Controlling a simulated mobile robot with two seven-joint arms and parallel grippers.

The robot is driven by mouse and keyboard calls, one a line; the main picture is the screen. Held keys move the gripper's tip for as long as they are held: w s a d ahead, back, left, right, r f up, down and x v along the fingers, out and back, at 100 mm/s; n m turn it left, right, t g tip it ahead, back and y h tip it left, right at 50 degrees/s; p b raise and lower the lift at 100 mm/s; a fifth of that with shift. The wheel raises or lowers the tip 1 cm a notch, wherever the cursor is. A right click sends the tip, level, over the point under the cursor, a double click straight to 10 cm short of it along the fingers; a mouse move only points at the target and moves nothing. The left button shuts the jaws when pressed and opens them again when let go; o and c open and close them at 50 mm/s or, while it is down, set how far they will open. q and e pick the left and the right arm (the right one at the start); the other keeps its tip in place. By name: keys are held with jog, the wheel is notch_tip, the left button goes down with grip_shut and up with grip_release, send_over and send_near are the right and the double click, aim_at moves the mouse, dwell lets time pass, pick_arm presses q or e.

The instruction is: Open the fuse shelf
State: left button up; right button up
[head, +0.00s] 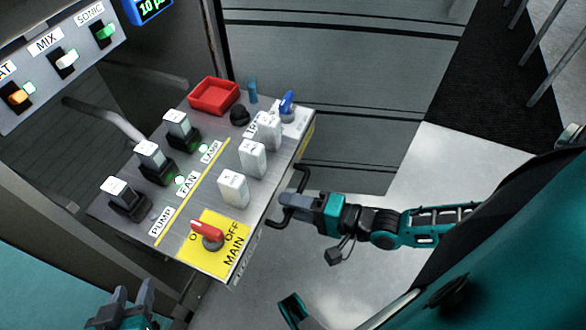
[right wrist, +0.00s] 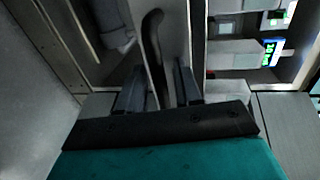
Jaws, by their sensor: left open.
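The fuse shelf (head: 185,220) is a grey metal tray standing out from the cabinet, with white modules on it and labels PUMP, FAN and LAMP. Its black handle (head: 273,222) is on the right front edge; it also shows in the right wrist view (right wrist: 153,38). My right gripper (head: 301,203) is at the handle, and in the right wrist view the bar lies between its fingers (right wrist: 160,92), which look closed on it. My left gripper (head: 132,292) is open and empty at the bottom left, below the shelf in the picture.
On the shelf are a red tray (head: 214,112), a red main switch (head: 207,232) on a yellow plate, a black knob (head: 239,115) and a blue-topped part (head: 287,103). A switch panel (head: 60,90) is at the upper left. Light floor (head: 455,165) lies open to the right.

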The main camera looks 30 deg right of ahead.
pick_arm(q)
notch_tip(320, 180, up, 2)
jog(key=shift+p, duration=1)
pick_arm(e)
jog(key=v, duration=1.2)
jog(key=shift+s+d, duration=0.2)
jog(key=shift+s, duration=0.05)
jog(key=shift+a, duration=0.1)
